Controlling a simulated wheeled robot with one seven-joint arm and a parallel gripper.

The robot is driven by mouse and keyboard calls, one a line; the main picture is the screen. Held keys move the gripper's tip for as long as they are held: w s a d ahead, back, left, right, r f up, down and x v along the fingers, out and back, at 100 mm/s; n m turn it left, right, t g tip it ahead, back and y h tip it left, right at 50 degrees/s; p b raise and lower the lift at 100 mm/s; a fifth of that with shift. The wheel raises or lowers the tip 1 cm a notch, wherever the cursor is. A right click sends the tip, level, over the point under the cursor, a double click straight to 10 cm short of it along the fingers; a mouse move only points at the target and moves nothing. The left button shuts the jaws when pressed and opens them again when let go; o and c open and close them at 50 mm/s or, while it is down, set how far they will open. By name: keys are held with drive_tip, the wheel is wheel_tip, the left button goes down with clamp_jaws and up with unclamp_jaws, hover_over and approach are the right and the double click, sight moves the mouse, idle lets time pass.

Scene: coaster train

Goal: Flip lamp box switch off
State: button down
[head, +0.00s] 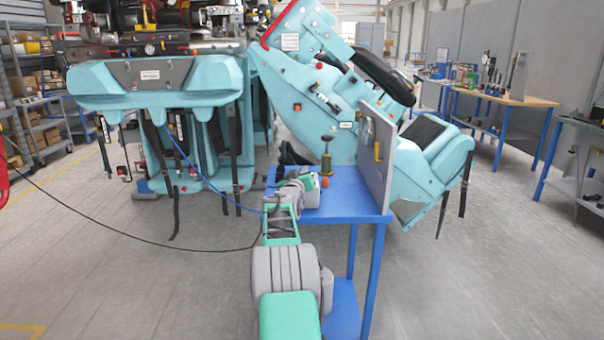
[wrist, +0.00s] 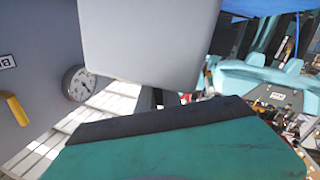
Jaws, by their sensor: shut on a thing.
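My gripper (head: 309,186) is at the end of my green and grey arm, low over the left part of the blue table. Its fingertips are not clear in the head view. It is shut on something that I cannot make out. A green slab with a dark edge, which looks like part of my gripper (wrist: 165,140), fills the bottom of the wrist view. A plain pale grey block (wrist: 150,40) hangs above it; I cannot tell whether it is the lamp box or a part of mine. I cannot identify the lamp box switch in either view.
The blue table (head: 352,196) bears a brass fitting (head: 327,158) with an orange part by my gripper. An upright grey panel (head: 378,150) with a gauge (wrist: 80,84) and a yellow handle (wrist: 15,108) stands at its right. Turquoise ride seats (head: 160,85) stand behind. The floor at left is open.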

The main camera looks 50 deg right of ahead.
idle(0.5)
drive_tip(key=m+b, duration=0.2)
drive_tip(key=m, duration=0.1)
drive_tip(key=shift+s+d+f+y+b, duration=0.1)
drive_tip(key=shift+s+d+y+b, duration=0.25)
drive_tip(key=shift+y+b, duration=0.05)
drive_tip(key=shift+s+d+f+m+y+b, duration=0.15)
drive_tip(key=shift+m+b, duration=0.1)
drive_tip(key=shift+m, duration=0.5)
drive_tip(key=shift+s+d+r+m+y+b, duration=0.1)
drive_tip(key=shift+s+m+y+b, duration=0.1)
drive_tip(key=shift+m, duration=0.6)
drive_tip(key=shift+s+d+f+m+y+b, duration=0.15)
drive_tip(key=shift+m+b, duration=0.1)
drive_tip(key=shift+m, duration=0.5)
drive_tip(key=shift+r, duration=0.1)
drive_tip(key=c, duration=1.5)
unclamp_jaws()
drive_tip(key=shift+a, duration=0.1)
drive_tip(key=v, duration=0.7)
drive_tip(key=shift+s+a+b, duration=0.15)
drive_tip(key=shift+a+b, duration=0.15)
drive_tip(key=shift+b, duration=0.1)
